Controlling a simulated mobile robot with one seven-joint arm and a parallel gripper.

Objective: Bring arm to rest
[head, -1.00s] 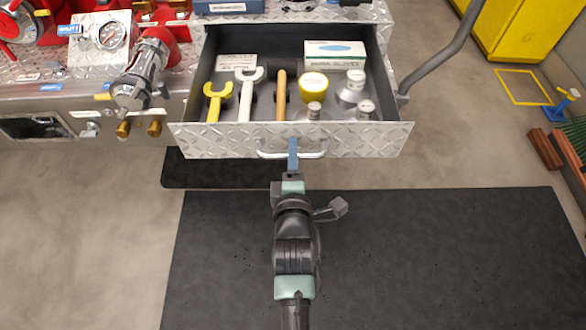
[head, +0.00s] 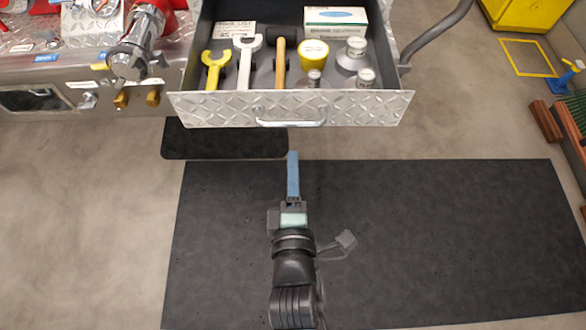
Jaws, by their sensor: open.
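My gripper (head: 293,176) is in front of the drawer, over the black floor mat (head: 430,240). Its blue fingers point toward the drawer and are apart from the handle (head: 290,123). Nothing shows between them. The metal tread-plate drawer (head: 200,107) stands pulled out. It holds a yellow wrench (head: 213,72), a white wrench (head: 245,62), a wooden-handled mallet (head: 280,65), a yellow-topped round item (head: 314,56), several silver fittings (head: 353,56) and a white and green box (head: 335,18).
Pump panel with a silver valve (head: 130,58) and brass knobs (head: 122,100) stands at the left. A grey bent pipe (head: 435,37) is right of the drawer. A yellow cabinet (head: 530,15) and a blue stand (head: 562,80) are at the far right. The floor mat is clear.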

